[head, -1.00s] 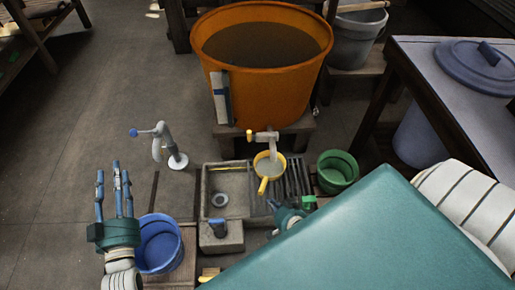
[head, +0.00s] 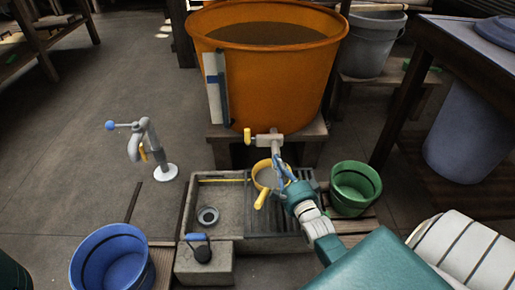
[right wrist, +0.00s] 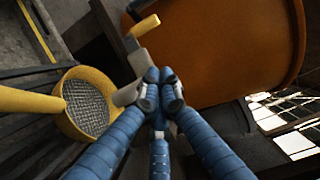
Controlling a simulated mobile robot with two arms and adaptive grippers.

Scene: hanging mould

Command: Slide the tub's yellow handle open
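The orange tub (head: 290,85) stands on a low wooden stand. Its pale spigot (head: 268,140) has a yellow handle (head: 247,136) at its left end. The handle also shows in the right wrist view (right wrist: 143,26), beyond my fingertips. My right gripper (head: 282,172) is just below and in front of the spigot. In the right wrist view its blue fingers (right wrist: 160,84) converge with their tips together, overlapping the spigot (right wrist: 132,65) in the picture. I cannot tell whether they touch it. The handle is not between the fingers. My left gripper is out of view.
A yellow strainer (head: 261,198) sits under the spigot, beside my right fingers. A grey sink (head: 190,213), green bucket (head: 355,190) and blue bucket (head: 112,262) stand around. A hand pump (head: 150,150) is at left. The floor beyond it is clear.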

